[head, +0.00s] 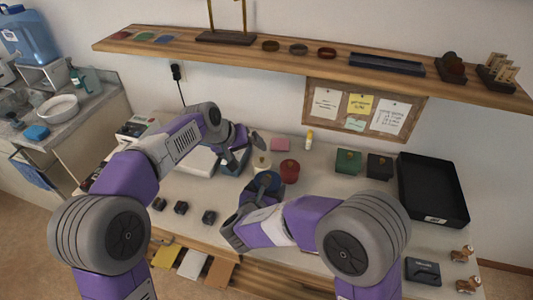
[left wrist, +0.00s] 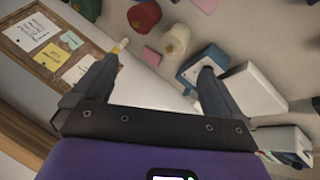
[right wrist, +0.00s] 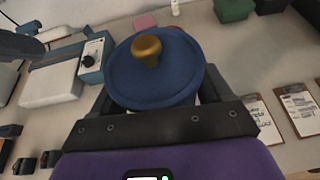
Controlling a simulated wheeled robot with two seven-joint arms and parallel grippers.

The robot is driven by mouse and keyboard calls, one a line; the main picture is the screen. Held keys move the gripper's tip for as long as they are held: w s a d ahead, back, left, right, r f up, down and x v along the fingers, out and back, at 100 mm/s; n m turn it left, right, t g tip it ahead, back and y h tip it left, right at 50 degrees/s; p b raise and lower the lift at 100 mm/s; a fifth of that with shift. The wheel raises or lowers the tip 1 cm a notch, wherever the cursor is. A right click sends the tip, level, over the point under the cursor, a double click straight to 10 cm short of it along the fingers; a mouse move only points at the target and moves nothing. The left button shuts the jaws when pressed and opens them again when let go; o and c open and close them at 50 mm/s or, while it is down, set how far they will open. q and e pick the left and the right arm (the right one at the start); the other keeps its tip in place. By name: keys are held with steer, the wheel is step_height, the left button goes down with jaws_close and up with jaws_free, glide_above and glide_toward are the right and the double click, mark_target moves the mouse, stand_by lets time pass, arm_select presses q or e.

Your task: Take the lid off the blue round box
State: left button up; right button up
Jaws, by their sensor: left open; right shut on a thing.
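The blue round box (head: 264,184) stands on the table in the head view, partly hidden by my right arm. In the right wrist view its blue lid (right wrist: 150,82) with a gold knob (right wrist: 146,50) fills the space between the fingers. My right gripper (right wrist: 155,95) is shut around the box with its fingers under the lid's rim; the box body is mostly hidden. My left gripper (head: 238,155) is open and empty, above the table to the upper left of the box. Its spread fingers show in the left wrist view (left wrist: 155,80).
A red round box (head: 289,170) and a cream round box (head: 262,163) stand just behind the blue box. A white device (head: 198,162) lies left of them. Green (head: 348,161) and black boxes and a black tray (head: 432,190) stand right. A shelf (head: 300,60) overhangs the back.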

mark_target(270, 176)
arm_select(q)
steer(key=s+d+r+m, duration=0.1)
steer(key=s, duration=0.1)
steer(key=s+d+r+m+g, duration=0.1)
steer(key=s+d+r, duration=0.1)
steer(key=s+d+r+y, duration=0.1)
steer(key=d, duration=0.1)
steer(key=shift+s+r+m, duration=0.35)
steer(key=shift+s+m, duration=0.05)
steer(key=s+d+r+m+y, duration=0.1)
steer(key=s+r+m+y, duration=0.15)
steer(key=s+r, duration=0.25)
steer(key=shift+n+g, duration=0.4)
steer(key=shift+n, duration=0.05)
steer(key=x, duration=1.2)
steer(key=shift+s+f, duration=0.15)
steer(key=shift+s, duration=0.15)
steer(key=shift+s+d, duration=0.1)
steer(key=shift+d, duration=0.1)
steer(key=c, duration=1)
steer(key=shift+a, duration=0.15)
steer(key=shift+c, duration=0.2)
